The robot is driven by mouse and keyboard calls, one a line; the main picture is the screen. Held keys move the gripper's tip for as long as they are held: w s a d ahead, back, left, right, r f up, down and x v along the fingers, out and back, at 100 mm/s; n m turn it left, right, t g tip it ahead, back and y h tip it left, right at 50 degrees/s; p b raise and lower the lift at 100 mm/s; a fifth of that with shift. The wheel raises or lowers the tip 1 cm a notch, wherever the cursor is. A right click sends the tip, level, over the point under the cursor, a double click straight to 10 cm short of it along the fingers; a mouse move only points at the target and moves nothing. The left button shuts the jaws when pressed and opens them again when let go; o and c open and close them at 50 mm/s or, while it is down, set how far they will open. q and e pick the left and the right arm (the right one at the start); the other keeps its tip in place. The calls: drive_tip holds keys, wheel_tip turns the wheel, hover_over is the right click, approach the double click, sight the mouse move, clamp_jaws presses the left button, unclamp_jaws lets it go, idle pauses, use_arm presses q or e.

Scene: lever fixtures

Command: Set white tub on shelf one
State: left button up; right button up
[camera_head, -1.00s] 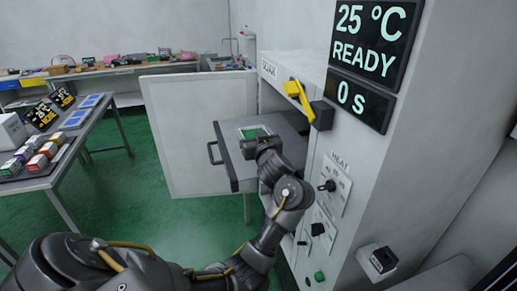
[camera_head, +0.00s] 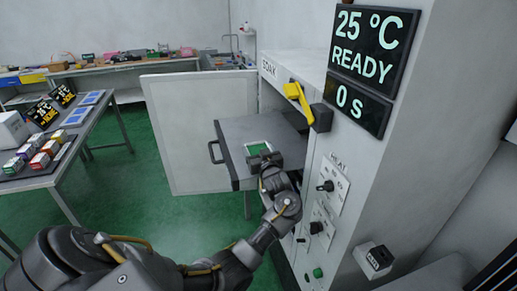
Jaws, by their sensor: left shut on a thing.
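A small white tub (camera_head: 257,147) with a green inside is over the pulled-out grey shelf (camera_head: 235,130) of the oven, near its front right part. My left gripper (camera_head: 268,162) is shut on the near side of the tub; its fingertips are mostly hidden behind its own wrist. I cannot tell whether the tub touches the shelf or hangs just above it. No number shows on this shelf. My right gripper is not in view.
The white oven door (camera_head: 203,130) stands open to the left. A yellow lever (camera_head: 298,98) sticks out above the shelf. The panel carries a heat knob (camera_head: 326,186) and a display reading ready (camera_head: 365,60). A table with several small boxes (camera_head: 40,160) is at left.

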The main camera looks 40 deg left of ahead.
use_arm(q)
drive_tip(key=o, duration=0.6)
drive_tip(key=shift+f, duration=0.2)
drive_tip(key=o, duration=0.5)
drive_tip(key=shift+c, duration=0.2)
drive_tip(key=shift+r, duration=0.1)
drive_tip(key=shift+r, duration=0.25)
drive_tip(key=b+v, duration=0.2)
drive_tip(key=v, duration=1)
drive_tip(key=shift+b, duration=0.35)
